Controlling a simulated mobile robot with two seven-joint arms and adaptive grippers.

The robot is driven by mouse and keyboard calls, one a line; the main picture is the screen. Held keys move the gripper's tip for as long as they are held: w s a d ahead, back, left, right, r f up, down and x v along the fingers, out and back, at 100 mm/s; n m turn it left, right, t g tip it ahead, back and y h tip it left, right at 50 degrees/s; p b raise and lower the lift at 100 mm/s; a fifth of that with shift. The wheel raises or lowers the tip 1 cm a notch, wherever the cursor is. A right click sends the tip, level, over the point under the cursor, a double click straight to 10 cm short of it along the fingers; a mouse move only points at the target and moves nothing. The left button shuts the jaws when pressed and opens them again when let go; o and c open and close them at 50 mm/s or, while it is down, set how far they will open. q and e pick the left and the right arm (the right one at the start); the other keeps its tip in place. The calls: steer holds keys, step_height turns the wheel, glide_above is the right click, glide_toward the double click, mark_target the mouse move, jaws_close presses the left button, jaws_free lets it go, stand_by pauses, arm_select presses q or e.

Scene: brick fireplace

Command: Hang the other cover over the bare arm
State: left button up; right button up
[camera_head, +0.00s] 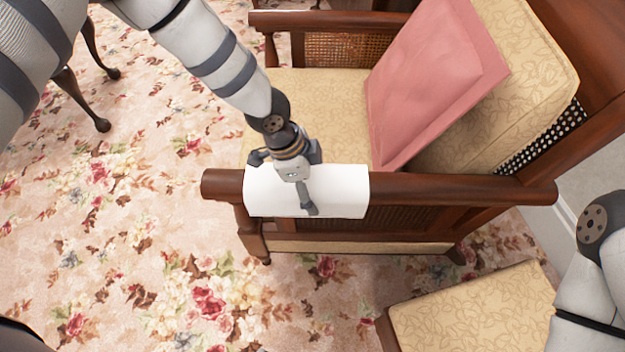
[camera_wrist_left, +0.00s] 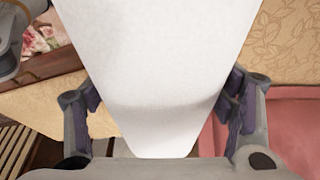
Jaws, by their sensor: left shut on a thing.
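A white cover (camera_head: 345,190) lies over the front part of the near wooden arm (camera_head: 460,189) of the armchair, hanging down its outer side. My left gripper (camera_head: 300,188) is right at the cover from above, shut on it, with one finger against the outer face. The left wrist view shows the white cover (camera_wrist_left: 155,70) filling the space between the two fingers (camera_wrist_left: 160,108). The chair's far arm (camera_head: 330,20) shows brown wood where I can see it. My right gripper is out of view; only part of my right arm shows at lower right.
A pink cushion (camera_head: 430,85) leans on the patterned backrest (camera_head: 520,90), behind the near arm. An upholstered footstool (camera_head: 475,312) stands at the lower right. Dark furniture legs (camera_head: 88,90) stand at upper left. Floral carpet (camera_head: 150,230) is open in front of the chair.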

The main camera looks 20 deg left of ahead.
arm_select(q)
steer(key=o, duration=1.3)
steer(key=v, duration=1.2)
